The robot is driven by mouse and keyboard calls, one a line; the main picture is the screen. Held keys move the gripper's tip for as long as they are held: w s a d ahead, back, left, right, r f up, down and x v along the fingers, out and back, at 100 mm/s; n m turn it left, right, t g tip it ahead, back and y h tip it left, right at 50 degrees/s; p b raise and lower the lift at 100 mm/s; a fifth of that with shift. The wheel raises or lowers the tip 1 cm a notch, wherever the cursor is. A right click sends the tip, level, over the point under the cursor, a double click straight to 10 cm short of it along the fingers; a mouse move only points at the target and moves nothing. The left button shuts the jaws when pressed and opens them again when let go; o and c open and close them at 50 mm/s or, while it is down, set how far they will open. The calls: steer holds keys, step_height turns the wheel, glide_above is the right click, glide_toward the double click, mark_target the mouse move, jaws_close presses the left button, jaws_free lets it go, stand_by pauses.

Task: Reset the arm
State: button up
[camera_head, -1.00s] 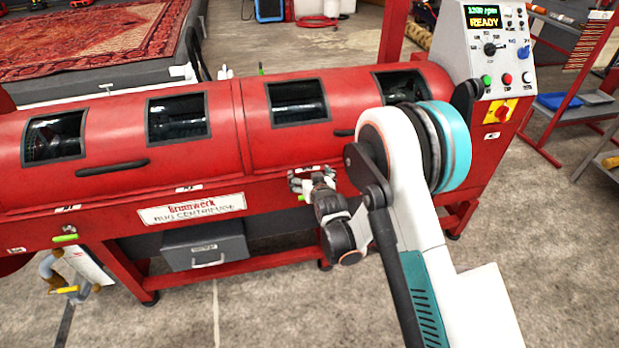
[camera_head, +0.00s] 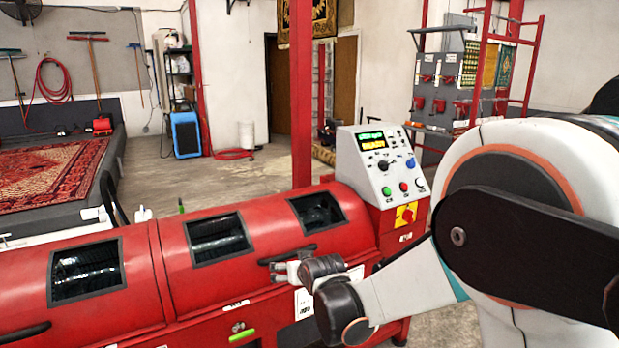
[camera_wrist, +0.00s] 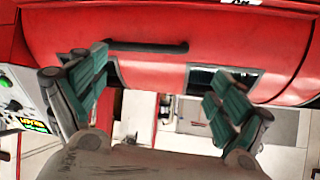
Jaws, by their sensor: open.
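My gripper (camera_head: 282,271) is in front of the right end of the red rug centrifuge (camera_head: 140,328) in the head view, by a dark handle on its cover. In the wrist view my gripper (camera_wrist: 157,90) has its two green-padded fingers spread wide apart with nothing between them. The red cover (camera_wrist: 220,40) and its black handle (camera_wrist: 148,46) lie beyond the fingers there. I cannot tell the exact gap between the gripper and the cover. My bent arm fills the right side of the head view.
The control panel (camera_head: 383,165) with a lit READY display stands at the centrifuge's right end. A red post (camera_head: 301,95) rises behind it. A patterned rug (camera_head: 45,175) lies on a grey platform at the left. The concrete floor (camera_head: 235,178) behind is largely open.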

steer(key=s+d+r+m+g+h, duration=0.1)
steer(key=s+d+r, duration=0.4)
steer(key=s+d, duration=0.3)
steer(key=s+d+r+m+g+h, duration=0.1)
steer(key=s+d+r, duration=0.4)
steer(key=s+d, duration=0.25)
steer(key=s+d+f+h, duration=0.1)
steer(key=s+d, duration=0.3)
steer(key=s, duration=0.5)
steer(key=s+d+f+m+g, duration=0.1)
steer(key=s+d, duration=0.4)
steer(key=s, duration=0.4)
steer(key=shift+s+h, duration=0.25)
steer(key=shift+h, duration=0.15)
